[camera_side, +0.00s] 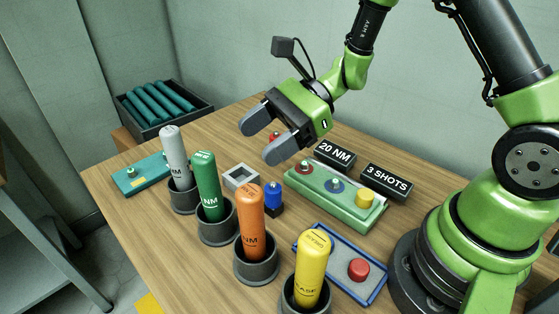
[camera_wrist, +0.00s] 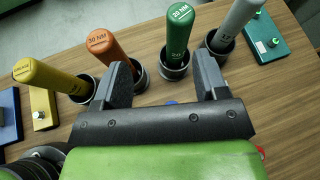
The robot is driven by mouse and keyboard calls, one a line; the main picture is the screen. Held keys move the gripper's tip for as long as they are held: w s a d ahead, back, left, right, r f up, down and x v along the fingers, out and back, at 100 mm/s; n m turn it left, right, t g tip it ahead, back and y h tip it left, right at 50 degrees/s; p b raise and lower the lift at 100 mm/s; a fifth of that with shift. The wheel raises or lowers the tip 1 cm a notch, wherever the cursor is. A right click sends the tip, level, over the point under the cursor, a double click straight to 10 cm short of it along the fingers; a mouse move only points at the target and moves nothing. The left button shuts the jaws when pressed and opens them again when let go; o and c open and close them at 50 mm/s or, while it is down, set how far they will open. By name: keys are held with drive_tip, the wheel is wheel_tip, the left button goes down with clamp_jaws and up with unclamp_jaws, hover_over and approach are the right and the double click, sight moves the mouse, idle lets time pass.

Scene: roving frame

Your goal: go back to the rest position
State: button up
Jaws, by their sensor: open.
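My gripper (camera_side: 262,137) is open and empty, held above the wooden table (camera_side: 130,205) in the side view. Its two dark fingers are spread apart and also show in the wrist view (camera_wrist: 163,82). Below it, four tools stand upright in dark round holders: a grey one (camera_side: 174,150), a green one (camera_side: 207,180), an orange one (camera_side: 250,215) and a yellow one (camera_side: 312,268). In the wrist view the orange tool (camera_wrist: 112,50) and green tool (camera_wrist: 179,30) lie beyond the fingers, apart from them.
A green fixture (camera_side: 335,205) with coloured parts sits near two black signs, "20 NM" (camera_side: 335,154) and "3 SHOTS" (camera_side: 387,182). A blue tray (camera_side: 335,287) holds a red button (camera_side: 358,269). A small blue item (camera_side: 273,195), a grey square frame (camera_side: 240,177) and a teal plate (camera_side: 141,179) are nearby. A dark crate (camera_side: 150,128) stands behind.

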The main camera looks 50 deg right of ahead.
drive_tip(key=s+d+r+n+t+h, duration=0.1)
drive_tip(key=s+d+r+n+h, duration=0.2)
drive_tip(key=s+r+n+h, duration=0.2)
drive_tip(key=s+d+r+n+t+h, duration=0.2)
drive_tip(key=s+r+n+h, duration=0.3)
drive_tip(key=s+r+n, duration=0.4)
drive_tip(key=shift+s+d+n, duration=0.9)
drive_tip(key=shift+s+n, duration=0.1)
